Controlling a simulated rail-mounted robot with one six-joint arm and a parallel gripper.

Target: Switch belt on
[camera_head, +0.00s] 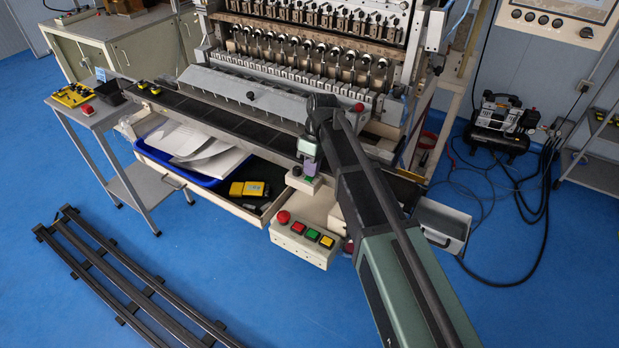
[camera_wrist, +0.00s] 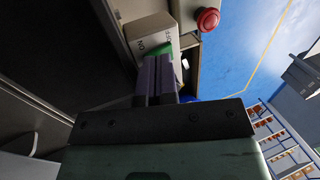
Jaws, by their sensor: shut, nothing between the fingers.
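The belt (camera_head: 225,119) is a long dark conveyor along the front of the coil winder. A small pale switch box (camera_head: 296,184) sits at its front edge near the right end. In the wrist view the box (camera_wrist: 141,30) carries the letters "ON" and "OFF" and a green switch (camera_wrist: 160,49). My gripper (camera_head: 310,168) is over the box, pointing down. In the wrist view my gripper (camera_wrist: 157,58) is shut and empty, with its purple-grey fingertips right at the green switch. They partly cover it; I cannot tell whether they touch it.
A control box (camera_head: 305,243) with a red mushroom button (camera_head: 283,217) and coloured push buttons stands just below. An open drawer (camera_head: 232,201) with a blue tray (camera_head: 163,155) and a yellow device (camera_head: 247,189) lies left of it. Blue floor in front is mostly free.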

